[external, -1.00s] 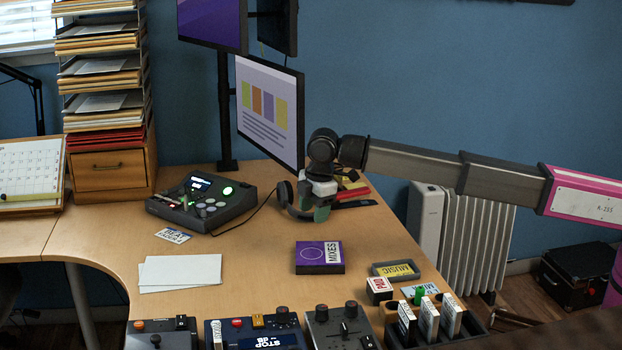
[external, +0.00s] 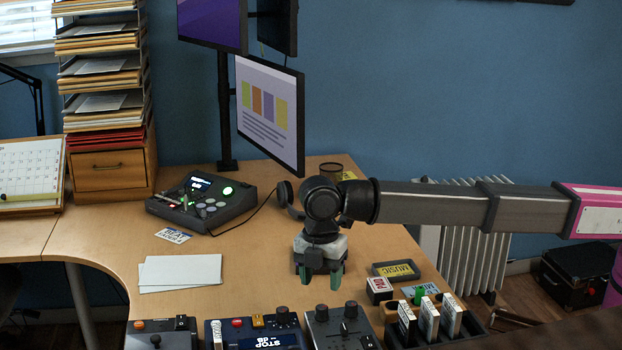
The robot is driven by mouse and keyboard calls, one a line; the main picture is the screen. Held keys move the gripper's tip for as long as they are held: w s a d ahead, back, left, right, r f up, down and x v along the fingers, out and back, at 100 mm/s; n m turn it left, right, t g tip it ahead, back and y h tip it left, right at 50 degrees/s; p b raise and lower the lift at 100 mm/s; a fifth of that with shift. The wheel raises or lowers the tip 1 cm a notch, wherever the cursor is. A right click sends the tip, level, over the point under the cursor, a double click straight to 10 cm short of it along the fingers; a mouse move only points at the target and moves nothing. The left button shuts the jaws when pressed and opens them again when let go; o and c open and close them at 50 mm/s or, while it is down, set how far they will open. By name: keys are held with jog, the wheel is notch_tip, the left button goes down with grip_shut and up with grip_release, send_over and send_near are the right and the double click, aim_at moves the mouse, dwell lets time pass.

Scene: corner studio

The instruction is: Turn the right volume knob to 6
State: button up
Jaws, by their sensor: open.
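My gripper (external: 320,278) points down over the middle of the desk, its green-tipped fingers apart and nothing seen between them. It hides the purple MIXES box. Dark control boxes stand along the desk's front edge. The right one (external: 338,328) has a slider and two dark knobs on top, a left knob (external: 322,313) and a right knob (external: 351,309). The gripper is behind and above these knobs, apart from them. Which knob the task means and any number marks are too small to tell.
A STOP dB box (external: 266,341) stands left of the knob box. A rack of upright cassettes (external: 428,320), a PULL block (external: 379,288) and a MUSIC case (external: 396,271) are to the right.

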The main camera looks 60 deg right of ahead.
aim_at(322, 312)
notch_tip(322, 312, down, 8)
jog(key=shift+r, duration=0.1)
dwell(0.4)
jog(key=c, duration=0.9)
